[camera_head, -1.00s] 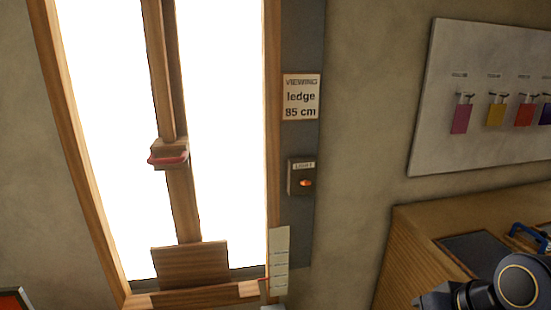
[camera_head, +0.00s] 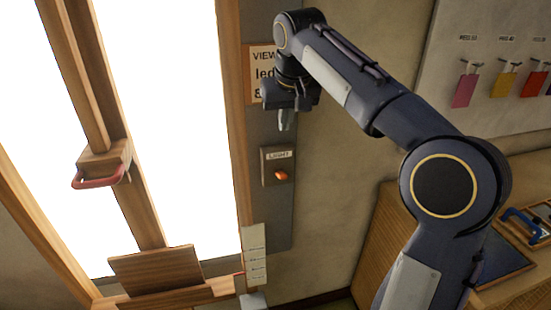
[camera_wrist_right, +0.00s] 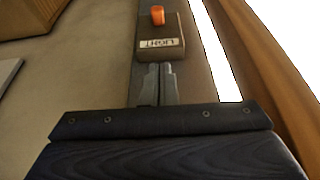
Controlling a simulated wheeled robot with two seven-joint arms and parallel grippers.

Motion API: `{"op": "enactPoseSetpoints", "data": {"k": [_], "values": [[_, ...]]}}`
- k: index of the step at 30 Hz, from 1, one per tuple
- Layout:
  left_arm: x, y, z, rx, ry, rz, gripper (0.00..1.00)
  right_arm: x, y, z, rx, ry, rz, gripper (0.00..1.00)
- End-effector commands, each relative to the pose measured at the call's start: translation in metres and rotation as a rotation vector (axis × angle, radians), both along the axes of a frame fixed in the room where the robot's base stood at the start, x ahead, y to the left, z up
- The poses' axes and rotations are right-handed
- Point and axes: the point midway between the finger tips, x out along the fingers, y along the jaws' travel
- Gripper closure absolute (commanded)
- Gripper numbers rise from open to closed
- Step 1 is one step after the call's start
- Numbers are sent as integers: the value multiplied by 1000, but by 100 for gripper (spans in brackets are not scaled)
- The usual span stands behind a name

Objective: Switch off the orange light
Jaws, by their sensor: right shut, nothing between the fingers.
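My right gripper (camera_head: 285,122) is just above the switch box in the head view, pointing down. In the right wrist view its fingers (camera_wrist_right: 159,70) are together and empty, with their tips close to the LIGHT label edge of the box. I cannot tell whether they touch it. My left gripper is not in view.
The bright panel (camera_head: 165,100) has a wooden frame and a post with a red handle (camera_head: 100,178). A sign (camera_head: 262,75) is partly hidden behind my right arm. A board with coloured tags (camera_head: 490,75) hangs at the right, above a wooden cabinet (camera_head: 385,225).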

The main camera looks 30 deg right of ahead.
Motion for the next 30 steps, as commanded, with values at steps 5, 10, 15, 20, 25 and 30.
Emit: {"op": "enactPoseSetpoints", "data": {"k": [5, 10, 15, 20, 25, 30], "values": [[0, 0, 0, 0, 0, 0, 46, 0, 0, -2, 1, 0, 1, 100], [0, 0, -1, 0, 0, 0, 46, 6, -2, -17, 0, 2, 1, 100], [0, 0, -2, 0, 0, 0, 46, 17, -5, -49, 0, 3, 0, 100], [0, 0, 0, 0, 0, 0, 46, 29, -8, -81, 0, 4, 0, 100], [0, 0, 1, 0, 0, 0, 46, 27, -7, -108, 0, 1, 2, 100], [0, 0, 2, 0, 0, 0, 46, 20, -5, -125, 1, -1, 0, 100]]}}
